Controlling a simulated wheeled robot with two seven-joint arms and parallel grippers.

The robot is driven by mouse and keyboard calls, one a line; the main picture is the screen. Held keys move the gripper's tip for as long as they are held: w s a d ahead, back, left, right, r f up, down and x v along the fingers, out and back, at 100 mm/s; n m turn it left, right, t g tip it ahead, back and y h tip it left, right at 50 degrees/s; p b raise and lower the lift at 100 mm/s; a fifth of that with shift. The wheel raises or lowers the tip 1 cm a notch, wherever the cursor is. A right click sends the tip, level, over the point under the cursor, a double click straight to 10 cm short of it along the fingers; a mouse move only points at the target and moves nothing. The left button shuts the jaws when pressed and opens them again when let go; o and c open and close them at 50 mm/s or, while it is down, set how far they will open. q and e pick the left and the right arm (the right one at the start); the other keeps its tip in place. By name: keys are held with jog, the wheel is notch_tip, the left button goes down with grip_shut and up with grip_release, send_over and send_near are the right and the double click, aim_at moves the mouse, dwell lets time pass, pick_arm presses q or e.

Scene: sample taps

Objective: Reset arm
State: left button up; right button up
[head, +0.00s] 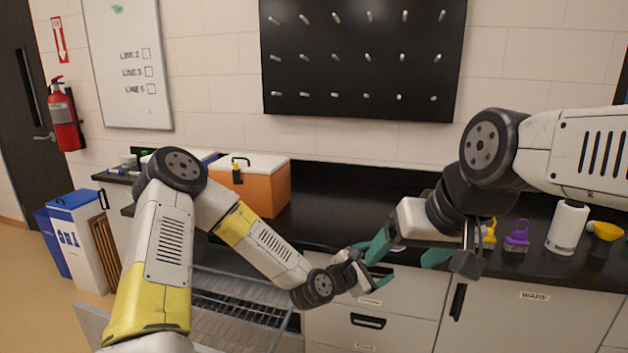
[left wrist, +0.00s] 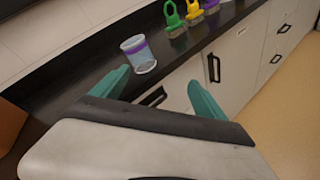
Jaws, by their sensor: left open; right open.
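My left gripper (head: 373,264) is in front of the counter's front edge in the head view, its arm bent in from the left. Its two teal fingers also show in the left wrist view (left wrist: 158,90), spread apart with nothing between them. My right gripper (head: 408,254) hangs from the right arm just right of the left gripper. Its teal fingers are apart, and nothing shows between them. In the head view the two grippers overlap closely; I cannot tell whether they touch. A clear cup with a purple band (left wrist: 138,54) stands on the counter beyond my left fingers.
The dark counter (head: 325,195) carries an orange box with a white lid (head: 265,190), a purple tap piece (head: 517,236), a yellow one (head: 489,233) and a white bottle (head: 567,228). A green piece (left wrist: 173,18) shows in the wrist view. A wire rack (head: 235,310) sits low left.

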pick_arm(q)
jog(key=s+a+r+m+g+y, duration=0.1)
jog(key=s+a+r+m+y, duration=0.3)
jog(key=a, duration=0.3)
jog(key=s+a+r+m+g+y, duration=0.1)
jog(key=a+r+m, duration=0.3)
jog(key=a+m, duration=0.25)
jog(key=s+a+r+m+g+y, duration=0.1)
jog(key=s+a+r+m+y, duration=0.3)
jog(key=a, duration=0.3)
jog(key=s+a+r+m, duration=0.3)
jog(key=s+a+r, duration=0.1)
jog(key=s, duration=0.4)
jog(key=s+a+r+m+g, duration=0.1)
jog(key=s+a+r+m, duration=0.2)
jog(key=s, duration=0.6)
jog(key=a+r, duration=0.2)
jog(key=a, duration=0.1)
jog(key=shift+s+a, duration=0.15)
pick_arm(e)
jog(key=shift+o, duration=0.4)
